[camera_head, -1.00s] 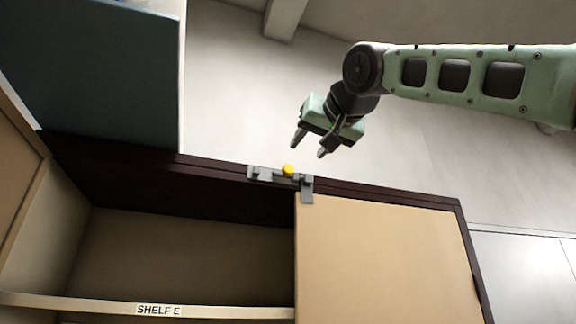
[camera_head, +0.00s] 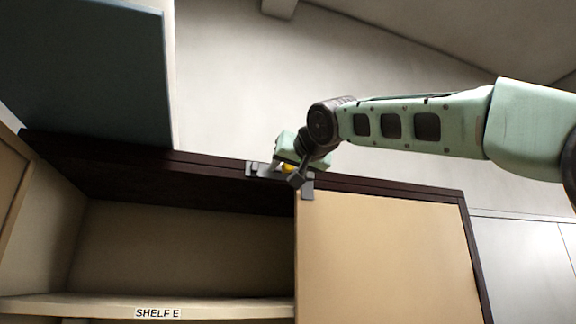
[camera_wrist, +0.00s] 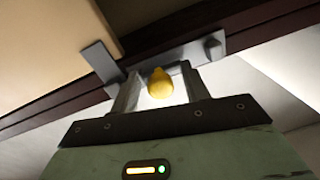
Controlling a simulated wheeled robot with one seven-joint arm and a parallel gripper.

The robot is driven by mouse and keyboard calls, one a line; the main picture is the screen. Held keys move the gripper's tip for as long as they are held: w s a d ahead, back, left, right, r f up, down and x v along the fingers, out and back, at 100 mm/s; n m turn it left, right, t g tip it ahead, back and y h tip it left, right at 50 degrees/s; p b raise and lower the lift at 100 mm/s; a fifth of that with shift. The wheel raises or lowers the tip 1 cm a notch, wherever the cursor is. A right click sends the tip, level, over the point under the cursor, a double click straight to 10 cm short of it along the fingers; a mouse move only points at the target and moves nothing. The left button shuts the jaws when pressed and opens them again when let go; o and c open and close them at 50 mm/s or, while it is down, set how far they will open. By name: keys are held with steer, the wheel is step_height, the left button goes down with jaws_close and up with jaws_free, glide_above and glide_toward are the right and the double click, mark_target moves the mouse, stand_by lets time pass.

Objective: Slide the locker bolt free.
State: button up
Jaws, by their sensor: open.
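The locker bolt is a grey metal slide (camera_head: 262,170) on the dark top rail of the cabinet, with a yellow knob (camera_head: 290,168). In the wrist view the bolt plate (camera_wrist: 190,54) runs along the dark rail, and the yellow knob (camera_wrist: 160,84) sits between my two fingers. A grey bracket end (camera_head: 307,188) overlaps the top corner of the tan door (camera_head: 385,255). My gripper (camera_head: 286,172) is open at the bolt, with a finger on each side of the knob (camera_wrist: 160,92). I cannot tell whether either finger touches it. My gripper partly hides the bolt in the head view.
The left part of the cabinet is open, with a shelf (camera_head: 60,304) labelled SHELF E. A dark teal panel (camera_head: 85,75) stands at the upper left. A pale wall is behind, and light cabinets (camera_head: 520,260) stand at the right.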

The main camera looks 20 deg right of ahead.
jaws_close()
steer(key=a+b, duration=0.1)
steer(key=a, duration=0.2)
steer(key=shift+a+f, duration=0.1)
steer(key=shift+a, duration=0.55)
jaws_free()
steer(key=shift+a, duration=0.2)
steer(key=shift+d, duration=0.1)
steer(key=s+d+b, duration=0.1)
steer(key=s+b, duration=0.6)
steer(key=s, duration=1)
steer(key=shift+s+b, duration=0.2)
steer(key=shift+b, duration=0.2)
